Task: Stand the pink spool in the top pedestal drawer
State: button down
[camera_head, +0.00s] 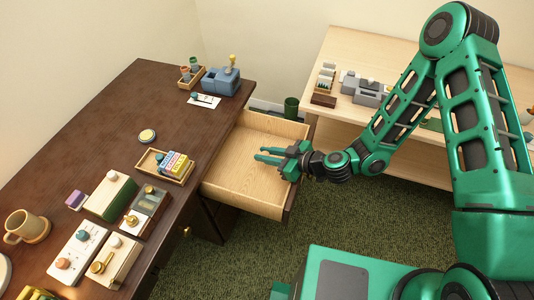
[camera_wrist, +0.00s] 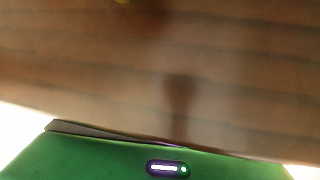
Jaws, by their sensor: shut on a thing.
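The top pedestal drawer (camera_head: 235,180) is pulled out from the dark desk, and its pale wooden floor looks bare where I can see it. My gripper (camera_head: 257,154) reaches in from the right, and its green fingers show over the drawer's inside, near the front panel. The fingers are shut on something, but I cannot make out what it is. I cannot pick out the pink spool in either view. The wrist view shows a blurred brown wooden surface (camera_wrist: 230,70) close up, with a dark, soft-edged patch on it and a green part along the bottom.
The dark desk (camera_head: 100,120) holds a small tray of pastel boxes (camera_head: 173,163), a mug (camera_head: 26,228), a purple block (camera_head: 75,199) and several knobbed blocks. A blue device (camera_head: 220,82) stands near the drawer. A pale table (camera_head: 350,45) is behind, and a green bin (camera_head: 291,107) stands between them.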

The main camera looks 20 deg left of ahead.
jog(key=shift+f, duration=0.25)
